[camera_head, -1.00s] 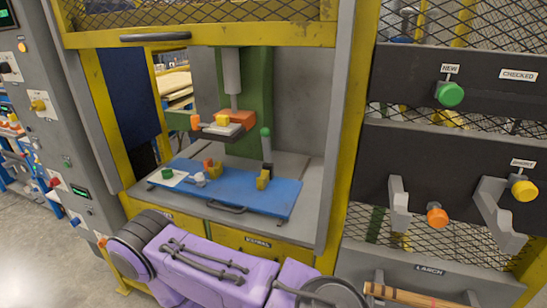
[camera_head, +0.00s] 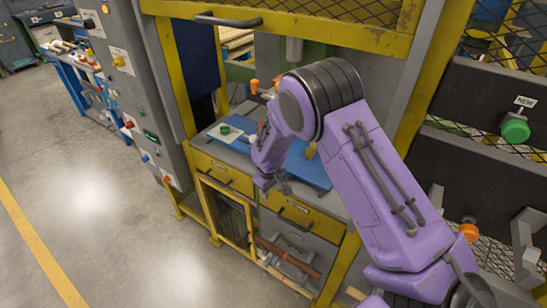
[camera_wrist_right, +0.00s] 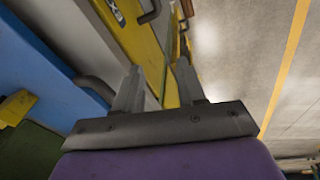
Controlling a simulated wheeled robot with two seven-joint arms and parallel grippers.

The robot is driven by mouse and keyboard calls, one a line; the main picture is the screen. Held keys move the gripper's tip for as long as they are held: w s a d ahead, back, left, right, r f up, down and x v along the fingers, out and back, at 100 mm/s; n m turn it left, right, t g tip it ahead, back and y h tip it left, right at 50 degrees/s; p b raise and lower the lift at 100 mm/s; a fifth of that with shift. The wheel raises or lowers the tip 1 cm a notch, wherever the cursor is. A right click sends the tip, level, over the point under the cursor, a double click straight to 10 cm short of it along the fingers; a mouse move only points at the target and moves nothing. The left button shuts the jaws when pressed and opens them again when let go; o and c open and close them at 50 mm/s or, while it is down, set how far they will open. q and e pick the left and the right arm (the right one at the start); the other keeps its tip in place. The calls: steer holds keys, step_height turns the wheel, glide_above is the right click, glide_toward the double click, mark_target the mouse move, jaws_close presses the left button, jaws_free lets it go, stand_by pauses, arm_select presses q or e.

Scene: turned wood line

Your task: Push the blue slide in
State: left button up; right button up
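The blue slide (camera_head: 312,170) is a flat blue plate on the grey bed of the yellow-framed machine. My purple right arm hides much of it in the head view. In the right wrist view the slide (camera_wrist_right: 52,55) fills the upper left, with a dark bar handle (camera_wrist_right: 94,87) on its edge. My right gripper (camera_head: 272,184) is in front of the bed, by the yellow drawers. In the wrist view the right gripper (camera_wrist_right: 159,90) has its fingers apart with nothing between them. The handle is just left of the fingers; contact cannot be told. My left gripper is out of view.
Yellow drawers (camera_head: 223,173) sit below the bed, with a mesh door (camera_head: 228,215) under them. A raised yellow mesh guard (camera_head: 310,28) is above. A grey control cabinet (camera_head: 125,75) stands left. Open floor (camera_head: 95,200) lies at the lower left.

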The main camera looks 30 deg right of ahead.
steer(key=w+d+r+n, duration=0.1)
steer(key=w+r, duration=0.1)
steer(key=r, duration=0.4)
steer(key=w+d+r+n, duration=0.2)
steer(key=r, duration=0.5)
steer(key=shift+g+h, duration=0.4)
steer(key=f+p, duration=0.1)
steer(key=f, duration=0.2)
steer(key=f+p, duration=0.1)
steer(key=f, duration=0.2)
steer(key=w+d+f+p, duration=0.1)
steer(key=f+p, duration=0.1)
steer(key=f, duration=0.1)
steer(key=shift+w+d+f, duration=0.1)
steer(key=shift+f, duration=0.5)
